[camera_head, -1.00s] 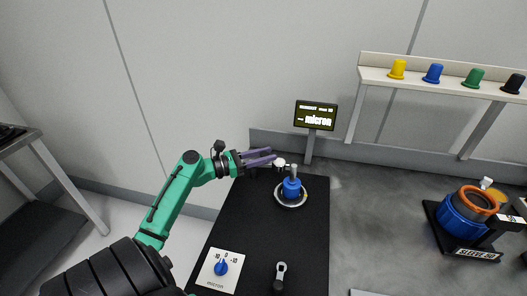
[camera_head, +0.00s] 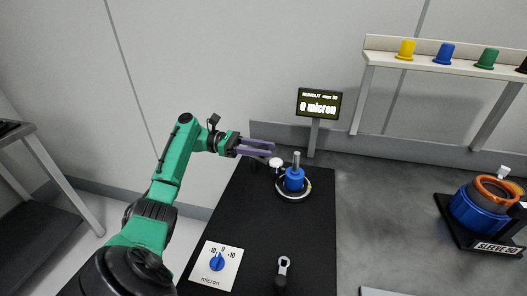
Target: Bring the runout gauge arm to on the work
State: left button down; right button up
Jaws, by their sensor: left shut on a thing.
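The work is a blue cylinder (camera_head: 294,180) with a grey shaft standing up from it, seated on a round silver-rimmed plate on the black mat. The runout gauge arm (camera_head: 276,162) shows as a small white round end just left of the shaft; the rest of it is dark and partly hidden behind my gripper. My left gripper (camera_head: 271,149), with purple fingers, comes in from the left and is shut on the gauge arm. Whether the gauge tip touches the work is too small to tell. The display (camera_head: 318,104) reads "0 micron". My right gripper is out of view.
A blue and orange housing (camera_head: 477,208) labelled "SLEEVE 50" stands right. Several coloured caps sit on a shelf (camera_head: 440,66). The grey bench between is clear.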

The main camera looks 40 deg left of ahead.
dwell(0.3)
pick_arm(q)
jog(key=c, duration=0.5)
grip_release()
jog(key=b+v, duration=0.2)
jog(key=v, duration=0.5)
jog(key=shift+s+a+b, duration=0.1)
jog(key=shift+a+b, duration=0.2)
jog(key=shift+b, duration=0.05)
